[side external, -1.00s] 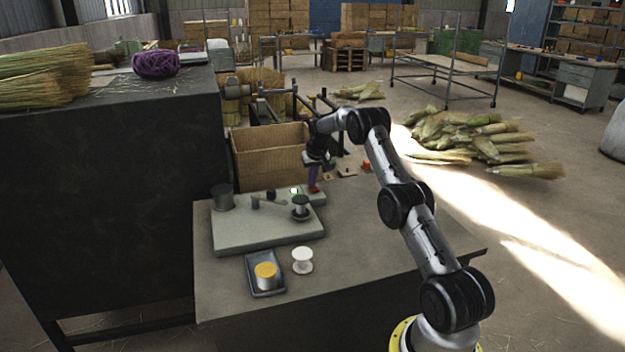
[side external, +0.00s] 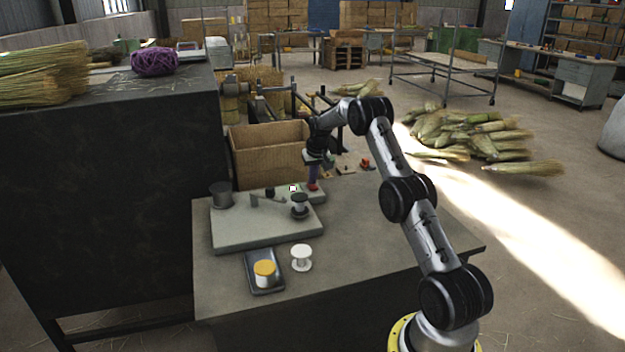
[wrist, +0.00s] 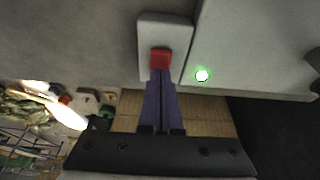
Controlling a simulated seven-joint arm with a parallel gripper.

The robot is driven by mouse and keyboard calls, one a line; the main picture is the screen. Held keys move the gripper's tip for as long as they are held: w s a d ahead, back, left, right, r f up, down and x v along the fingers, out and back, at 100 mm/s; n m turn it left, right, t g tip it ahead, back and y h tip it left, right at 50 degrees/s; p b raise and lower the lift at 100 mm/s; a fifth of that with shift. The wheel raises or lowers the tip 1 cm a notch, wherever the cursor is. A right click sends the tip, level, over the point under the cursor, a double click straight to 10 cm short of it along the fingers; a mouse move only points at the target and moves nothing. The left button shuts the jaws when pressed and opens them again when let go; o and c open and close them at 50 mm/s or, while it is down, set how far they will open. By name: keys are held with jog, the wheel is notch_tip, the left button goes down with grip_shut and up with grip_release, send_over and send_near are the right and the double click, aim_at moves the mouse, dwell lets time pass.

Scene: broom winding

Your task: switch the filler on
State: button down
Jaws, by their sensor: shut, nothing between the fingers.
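The filler (side external: 265,236) is a pale grey plate on the table, with a dark cylinder, a small arm and a spool (side external: 300,205) on it. A red switch (wrist: 160,58) sits on a small pale box (wrist: 178,28) at the filler's edge. My gripper (side external: 313,184) points down at that far right corner, its purple fingers shut together. In the wrist view the fingertips (wrist: 161,72) meet or overlap the red switch; contact is not certain, and they hide part of it. A round light (wrist: 202,75) beside the switch glows green-white; it also shows in the side view (side external: 293,188).
A tray (side external: 279,289) with a yellow-topped spool (side external: 264,272) and a white spool (side external: 302,258) stand in front of the filler. A cardboard box (side external: 268,150) is behind it. A tall dark bench (side external: 110,190) stands left. The table's right part is clear.

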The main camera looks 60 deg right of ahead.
aim_at(314, 188)
jog(key=w+d+r+v, duration=0.1)
jog(key=w+d+v, duration=0.1)
jog(key=v, duration=1.1)
jog(key=shift+a+r, duration=0.1)
jog(key=w+a+r+n+t, duration=0.2)
jog(key=w+a+r, duration=0.1)
jog(key=a+r, duration=1.1)
jog(key=s+a+r+n+t+y, duration=0.15)
jog(key=s+a+r, duration=0.25)
jog(key=s+a, duration=0.45)
jog(key=s+a+r+n+t+h, duration=0.1)
jog(key=s+a+r+n, duration=0.3)
jog(key=a, duration=0.8)
jog(key=s+a+f+y, duration=0.25)
jog(key=s+a, duration=0.35)
jog(key=s, duration=0.4)
jog(key=s+a+f+n+g, duration=0.1)
jog(key=s+a+f, duration=0.1)
jog(key=s+f, duration=0.9)
notch_tip(314, 188, down, 2)
jog(key=shift+a+f+g, duration=0.2)
jog(key=shift+a+g, duration=0.15)
jog(key=shift+a, duration=0.05)
